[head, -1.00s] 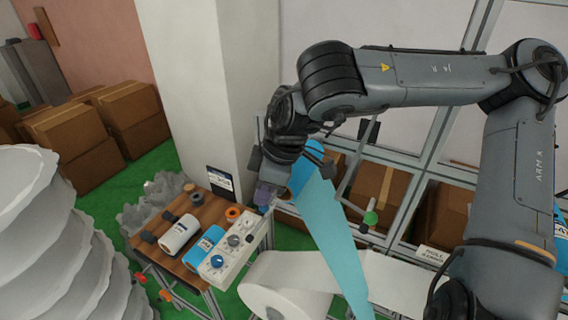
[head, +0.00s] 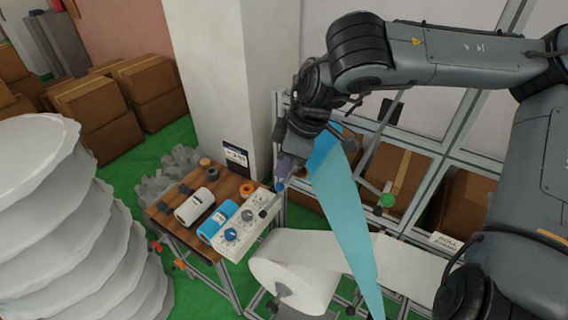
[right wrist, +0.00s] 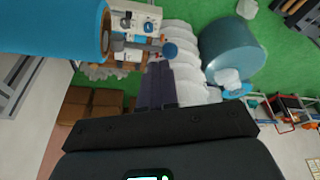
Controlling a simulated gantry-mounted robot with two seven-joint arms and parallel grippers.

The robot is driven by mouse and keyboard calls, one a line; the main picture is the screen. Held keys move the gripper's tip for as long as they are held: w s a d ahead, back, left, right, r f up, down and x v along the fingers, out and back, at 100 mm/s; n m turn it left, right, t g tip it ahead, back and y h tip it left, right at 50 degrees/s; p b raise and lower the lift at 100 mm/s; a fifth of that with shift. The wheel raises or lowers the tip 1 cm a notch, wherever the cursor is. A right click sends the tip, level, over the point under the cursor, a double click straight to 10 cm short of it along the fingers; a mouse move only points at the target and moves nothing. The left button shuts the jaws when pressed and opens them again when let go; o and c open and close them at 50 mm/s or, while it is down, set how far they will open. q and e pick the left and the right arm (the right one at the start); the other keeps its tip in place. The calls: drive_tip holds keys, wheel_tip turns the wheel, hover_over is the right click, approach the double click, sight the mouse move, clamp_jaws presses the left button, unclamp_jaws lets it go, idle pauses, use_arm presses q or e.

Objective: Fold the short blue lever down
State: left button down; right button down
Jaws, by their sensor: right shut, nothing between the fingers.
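The short blue lever ends in a round blue knob (head: 280,187) at the far right end of a white control box (head: 243,226). In the right wrist view the blue knob (right wrist: 169,49) sits on a short stem sticking out from the white box (right wrist: 134,24). My right gripper (head: 283,178) is shut and empty, with its fingertips close to the knob. In the right wrist view its dark fingers (right wrist: 155,70) lie together just short of the knob; I cannot tell whether they touch it. My left gripper is not in view.
The box stands at the edge of a wooden table (head: 165,212) with white and blue rolls (head: 195,206). A blue web (head: 348,205) hangs right of my gripper. A large white roll (head: 290,275) lies below. A green-knobbed lever (head: 388,200) stands to the right.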

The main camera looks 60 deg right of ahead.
drive_tip(key=r, duration=0.1)
drive_tip(key=r+p, duration=0.1)
drive_tip(key=r, duration=0.1)
drive_tip(key=r+p, duration=0.1)
drive_tip(key=shift+w+a+r, duration=0.15)
drive_tip(key=shift+a+r, duration=0.15)
drive_tip(key=shift+r, duration=0.1)
drive_tip(key=s+a+r+b, duration=0.1)
drive_tip(key=s+a+r, duration=0.1)
drive_tip(key=a+r, duration=0.2)
drive_tip(key=shift+s+a+r+b, duration=0.3)
drive_tip(key=shift+a+r+b, duration=0.1)
drive_tip(key=shift+a, duration=0.75)
